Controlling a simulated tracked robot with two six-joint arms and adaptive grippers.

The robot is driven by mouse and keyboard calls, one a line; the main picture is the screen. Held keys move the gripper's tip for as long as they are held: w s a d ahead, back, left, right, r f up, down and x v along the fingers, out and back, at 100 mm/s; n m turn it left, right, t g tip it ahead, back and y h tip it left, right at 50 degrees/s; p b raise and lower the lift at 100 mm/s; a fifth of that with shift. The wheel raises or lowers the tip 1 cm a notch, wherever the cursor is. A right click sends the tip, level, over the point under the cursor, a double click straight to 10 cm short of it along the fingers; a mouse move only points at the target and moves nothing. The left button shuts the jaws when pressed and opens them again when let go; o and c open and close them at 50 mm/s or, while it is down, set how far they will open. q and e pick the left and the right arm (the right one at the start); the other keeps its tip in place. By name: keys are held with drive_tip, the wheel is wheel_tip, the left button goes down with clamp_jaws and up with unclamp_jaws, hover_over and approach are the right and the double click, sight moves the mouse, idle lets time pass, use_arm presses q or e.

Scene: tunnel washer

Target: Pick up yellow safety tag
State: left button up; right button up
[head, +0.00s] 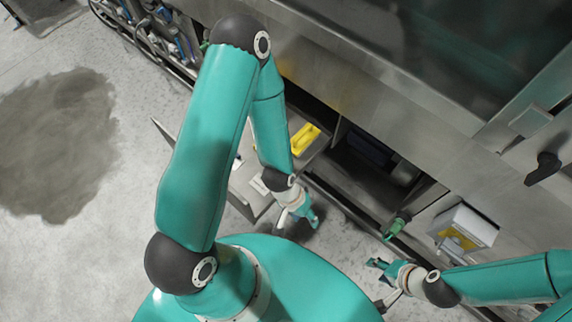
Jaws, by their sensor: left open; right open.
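A bright yellow piece (304,139), which looks like the safety tag, lies on a grey metal surface at the opening of the steel machine, just right of my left forearm. My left gripper (310,220) is below it in the head view, clear of it and empty, with its jaws open. My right gripper (378,264) is low at the right, open and empty, well apart from the yellow piece. The yellow piece is too small to read any marking.
A white box (467,228) with a yellow patch sits on the machine's ledge at the right. A green fitting (397,226) sticks out near my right gripper. A black handle (543,168) is at far right. Grey floor with a dark stain (60,140) is open at left.

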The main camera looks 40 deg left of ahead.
use_arm(q)
drive_tip(key=shift+o, duration=1.2)
drive_tip(key=shift+d+f, duration=0.25)
drive_tip(key=shift+o, duration=0.5)
wheel_tip(320, 180, down, 6)
drive_tip(key=s+d+m+g+y+b, duration=0.1)
drive_tip(key=s+d+m+g+b, duration=0.1)
drive_tip(key=m+b, duration=0.4)
drive_tip(key=s+m+g, duration=0.1)
drive_tip(key=g, duration=0.1)
drive_tip(key=shift+d+f+m+g, duration=0.15)
drive_tip(key=shift+d+m+g, duration=0.15)
drive_tip(key=shift+d, duration=0.1)
drive_tip(key=w+a+f+m+y+b, duration=0.3)
drive_tip(key=w+a+m+y+b, duration=0.2)
drive_tip(key=w+m+y+b, duration=0.4)
drive_tip(key=w+r+m+t+y+b, duration=0.3)
drive_tip(key=w+r+m+t+y, duration=0.15)
drive_tip(key=w+r+y, duration=0.2)
drive_tip(key=shift+t+y, duration=0.25)
drive_tip(key=shift+y, duration=0.3)
drive_tip(key=shift+d+f+x, duration=0.1)
drive_tip(key=shift+f+x, duration=0.15)
drive_tip(key=shift+x, duration=2.5)
drive_tip(key=shift+d+f+x, duration=0.1)
drive_tip(key=shift+f+x, duration=0.1)
drive_tip(key=shift+x, duration=2.5)
drive_tip(key=shift+d+f+x, duration=0.1)
drive_tip(key=shift+f+x, duration=0.15)
drive_tip(key=shift+x, duration=2.5)
